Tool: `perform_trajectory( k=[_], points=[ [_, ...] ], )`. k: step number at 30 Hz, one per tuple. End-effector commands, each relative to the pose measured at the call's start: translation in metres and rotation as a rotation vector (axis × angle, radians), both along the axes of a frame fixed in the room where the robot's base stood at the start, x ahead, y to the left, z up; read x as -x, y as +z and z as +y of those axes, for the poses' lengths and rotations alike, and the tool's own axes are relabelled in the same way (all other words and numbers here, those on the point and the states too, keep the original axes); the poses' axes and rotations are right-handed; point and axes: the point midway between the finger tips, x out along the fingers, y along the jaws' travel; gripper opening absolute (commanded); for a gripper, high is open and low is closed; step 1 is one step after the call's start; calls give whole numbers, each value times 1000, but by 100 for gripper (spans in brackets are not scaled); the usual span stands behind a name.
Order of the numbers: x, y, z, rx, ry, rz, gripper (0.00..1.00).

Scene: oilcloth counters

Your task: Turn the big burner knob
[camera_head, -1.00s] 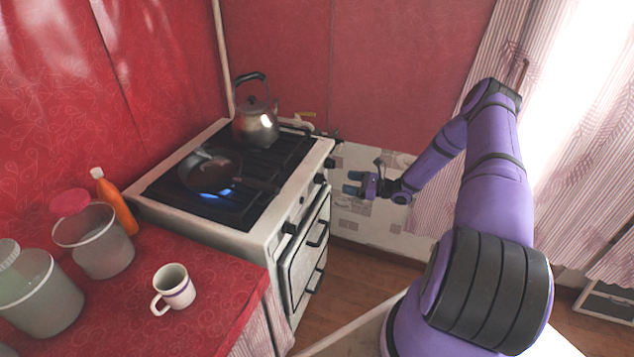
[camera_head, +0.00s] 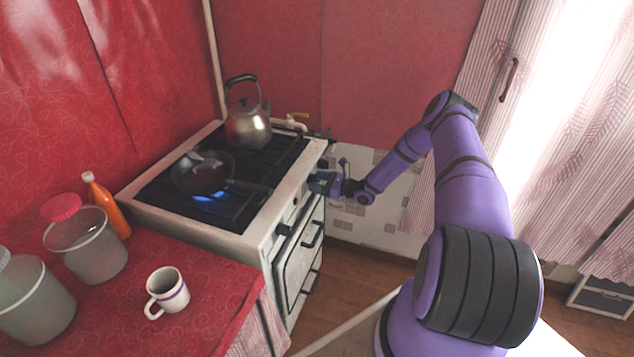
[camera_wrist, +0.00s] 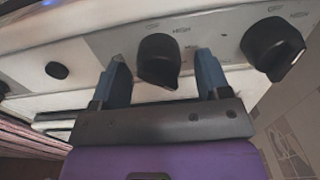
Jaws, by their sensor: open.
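The stove's front panel (camera_wrist: 215,30) carries black knobs with OFF and HIGH marks. In the wrist view one large black knob (camera_wrist: 158,58) sits between the two blue fingers of my gripper (camera_wrist: 163,74). The fingers are open, one on each side of it, with gaps visible; I cannot tell exactly how deep they reach. A second large knob (camera_wrist: 272,46) is to the right, and a smaller knob (camera_wrist: 57,70) to the left. I cannot tell by labels which is the big burner's. In the head view my gripper (camera_head: 318,183) is at the panel and hides part of it.
A blue flame burns under a pan (camera_head: 190,172) on the stove top. A kettle (camera_head: 248,128) stands at the back. The oven handle (camera_head: 312,236) is below the panel. A mug (camera_head: 168,290), jars and an orange bottle (camera_head: 107,208) stand on the red counter at left.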

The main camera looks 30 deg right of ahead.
Motion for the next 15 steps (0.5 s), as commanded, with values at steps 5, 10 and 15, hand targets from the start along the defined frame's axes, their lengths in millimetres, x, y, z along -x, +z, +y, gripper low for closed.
perform_trajectory(
  k=[5, 10, 15],
  points=[
    [-4, 0, 4, -1, 0, 1, 70],
    [-4, 0, 4, 0, 0, 0, 70],
    [-4, 0, 4, 0, 1, 0, 40]
  ],
)
